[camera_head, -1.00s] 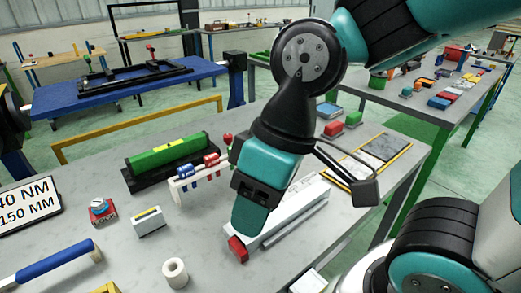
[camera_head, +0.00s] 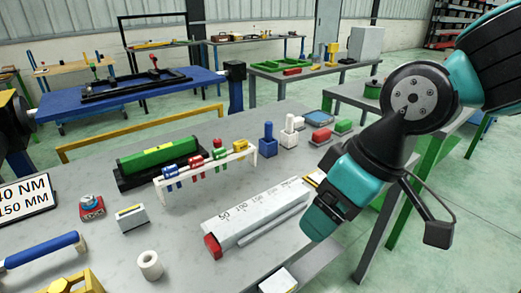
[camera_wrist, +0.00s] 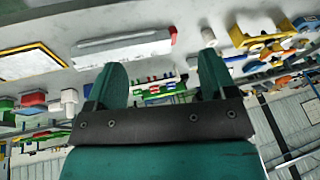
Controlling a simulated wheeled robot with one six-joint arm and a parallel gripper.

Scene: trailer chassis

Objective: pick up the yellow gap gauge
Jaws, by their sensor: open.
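A small yellow piece that looks like the yellow gap gauge (camera_head: 240,146) hangs at the right end of a white rack (camera_head: 205,168), beside green, red and blue ones. In the wrist view the rack with its coloured gauges (camera_wrist: 156,88) shows between my fingers, too small to pick out the yellow one surely. My gripper (camera_head: 319,222) hangs to the right of the rack, over the right side of the grey table, apart from the gauges. In the wrist view my gripper (camera_wrist: 163,68) has its two fingers spread with nothing held between them.
A long white scale bar with a red end (camera_head: 250,215) lies between the rack and my gripper. A green block on a black base (camera_head: 160,157) stands behind the rack. Blue and white upright blocks (camera_head: 268,140) stand right of it. A white roll (camera_head: 150,265) is near the front.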

